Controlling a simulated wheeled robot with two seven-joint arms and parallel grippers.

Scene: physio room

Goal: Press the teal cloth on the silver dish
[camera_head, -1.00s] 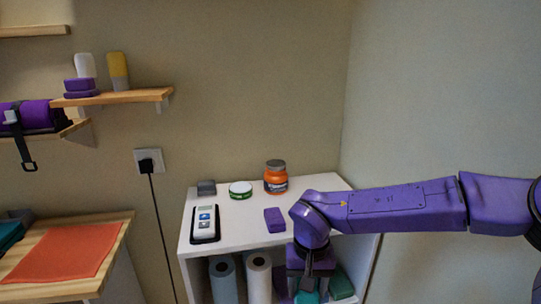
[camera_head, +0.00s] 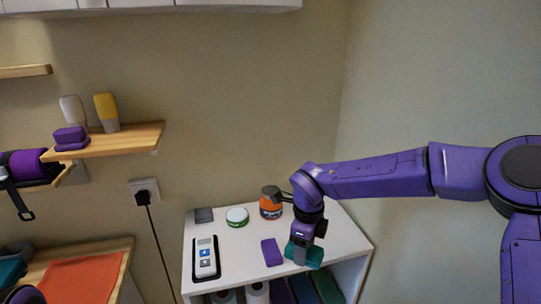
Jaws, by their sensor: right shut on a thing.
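My right gripper (camera_head: 301,258) is shut on a teal cloth (camera_head: 316,257), with the jaws pointing down. The cloth spreads out on both sides of the fingers. It shows at the front right edge of the white shelf unit's top (camera_head: 232,262); I cannot tell whether it touches the top. I see no silver dish in this view. My left gripper cannot be made out; a purple and black part shows at the bottom left corner.
Rolls (camera_head: 257,293) stand below. An orange cloth (camera_head: 83,281) lies at left.

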